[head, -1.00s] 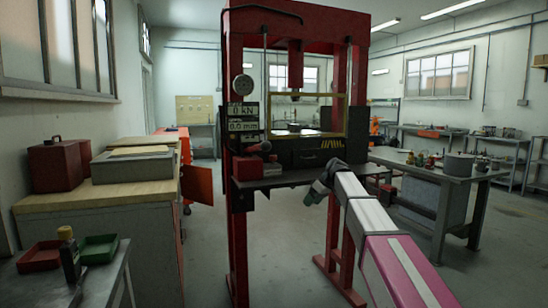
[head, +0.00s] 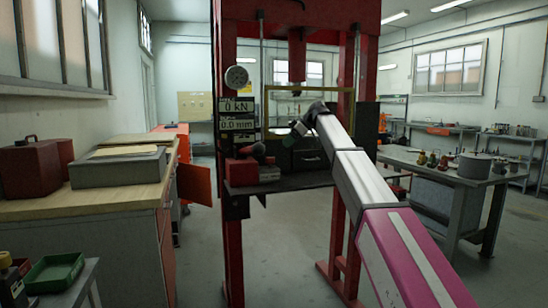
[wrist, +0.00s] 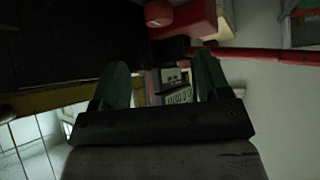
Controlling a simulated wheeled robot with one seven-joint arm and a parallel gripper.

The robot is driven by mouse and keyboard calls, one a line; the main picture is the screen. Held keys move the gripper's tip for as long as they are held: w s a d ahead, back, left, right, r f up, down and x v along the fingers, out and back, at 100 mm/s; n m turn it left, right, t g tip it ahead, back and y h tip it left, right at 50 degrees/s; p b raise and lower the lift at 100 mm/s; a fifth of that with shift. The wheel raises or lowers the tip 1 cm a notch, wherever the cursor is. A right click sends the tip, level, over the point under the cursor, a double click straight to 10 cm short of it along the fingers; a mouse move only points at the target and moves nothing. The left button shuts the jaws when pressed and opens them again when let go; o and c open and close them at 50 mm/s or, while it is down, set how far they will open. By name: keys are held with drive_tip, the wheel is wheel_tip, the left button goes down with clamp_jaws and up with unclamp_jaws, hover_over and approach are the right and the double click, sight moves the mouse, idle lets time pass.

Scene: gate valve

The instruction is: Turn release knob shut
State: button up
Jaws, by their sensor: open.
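The red press (head: 228,120) stands ahead in the head view. A small dark, reddish rounded part (head: 254,150), perhaps the release knob, sits above the red box on its left side. In the wrist view, a rounded brownish-red part (wrist: 158,13) shows at the top edge beside a red block; I cannot tell if it is the same knob. My gripper (head: 292,130) is raised in front of the press opening, right of and apart from that part. In the wrist view, my gripper (wrist: 161,75) has its two green fingers spread, with nothing between them.
A red box (head: 243,172) lies on the press table (head: 300,180). A gauge (head: 237,77) and readouts showing 0 kN and 0.0 mm sit on the left post. A wooden-topped bench (head: 115,175) stands left, a grey workbench (head: 425,160) right.

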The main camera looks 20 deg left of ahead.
sight(271, 158)
drive_tip(key=x, duration=1)
drive_tip(key=shift+a+f, duration=0.2)
drive_tip(key=shift+f, duration=0.1)
drive_tip(key=c, duration=0.9)
